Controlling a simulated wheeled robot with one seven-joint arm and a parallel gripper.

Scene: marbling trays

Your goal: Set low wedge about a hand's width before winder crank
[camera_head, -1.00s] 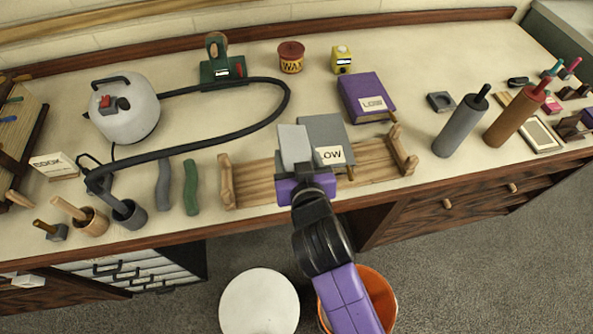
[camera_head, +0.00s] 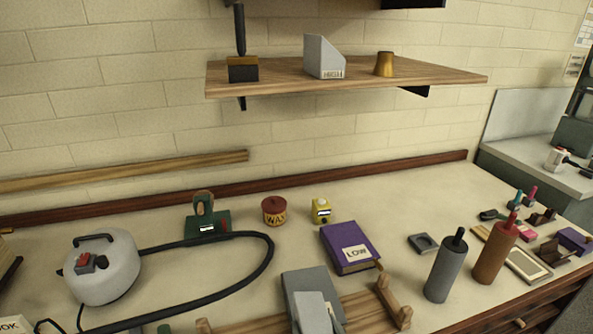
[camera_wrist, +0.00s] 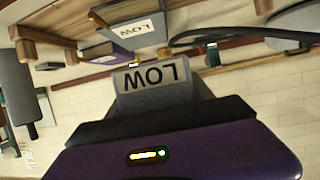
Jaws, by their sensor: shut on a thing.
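The low wedge (camera_wrist: 155,78), light grey with an upside-down "LOW" label, is held in my gripper (camera_wrist: 155,105) in the wrist view. My gripper is shut on it. In the head view the wedge (camera_head: 313,312) shows at the bottom edge, over the wooden rack (camera_head: 362,308); my gripper is out of that view. A green device (camera_head: 208,222) with a brown rounded part stands at the back of the bench; I cannot tell for sure whether it is the winder crank.
A shelf (camera_head: 440,78) hangs above.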

